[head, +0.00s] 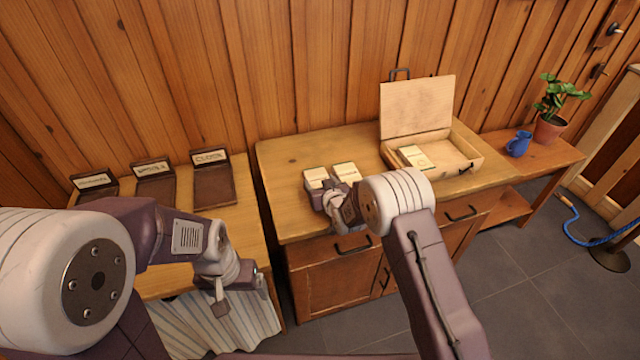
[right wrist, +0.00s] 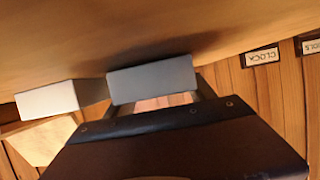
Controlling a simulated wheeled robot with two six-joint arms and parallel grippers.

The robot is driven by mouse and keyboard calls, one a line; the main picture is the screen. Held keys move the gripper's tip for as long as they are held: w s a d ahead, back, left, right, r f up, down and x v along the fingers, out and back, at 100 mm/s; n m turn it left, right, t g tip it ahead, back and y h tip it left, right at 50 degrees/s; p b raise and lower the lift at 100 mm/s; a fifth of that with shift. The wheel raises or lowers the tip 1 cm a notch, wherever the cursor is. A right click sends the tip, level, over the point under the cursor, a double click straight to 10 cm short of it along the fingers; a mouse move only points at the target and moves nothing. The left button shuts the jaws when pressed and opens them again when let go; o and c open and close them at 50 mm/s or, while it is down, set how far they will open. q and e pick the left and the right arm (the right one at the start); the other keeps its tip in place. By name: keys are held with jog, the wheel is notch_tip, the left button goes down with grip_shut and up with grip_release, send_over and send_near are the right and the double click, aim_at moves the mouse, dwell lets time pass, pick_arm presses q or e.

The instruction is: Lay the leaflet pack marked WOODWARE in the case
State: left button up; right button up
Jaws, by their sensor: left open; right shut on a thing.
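Two small pale packs stand side by side near the front of the middle cabinet top: a left pack (head: 316,176) and a right pack (head: 347,172). Their lettering is too small to read. My right gripper (head: 328,195) is shut on the left pack, which also shows between the fingers in the right wrist view (right wrist: 152,80). The right pack is beside it, free (right wrist: 48,99). The open wooden case (head: 465,160) stands at the back right, lid upright, with another pale pack (head: 415,157) inside. My left gripper (head: 240,290) is open and empty by the left table's front edge.
Three dark trays with upright labels stand on the left table; the right one (head: 214,185) reads CLOCK. A blue jug (head: 518,144) and potted plant (head: 550,125) stand on a low side table. The cabinet top (head: 290,155) is bare behind the packs.

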jog(key=shift+f+b, duration=0.2)
jog(key=shift+b, duration=0.1)
jog(key=o, duration=1.5)
jog(key=shift+r, duration=0.15)
jog(key=shift+s+p, duration=0.15)
jog(key=shift+p, duration=0.2)
jog(key=v, duration=0.9)
jog(key=shift+d, duration=0.15)
jog(key=shift+d, duration=0.1)
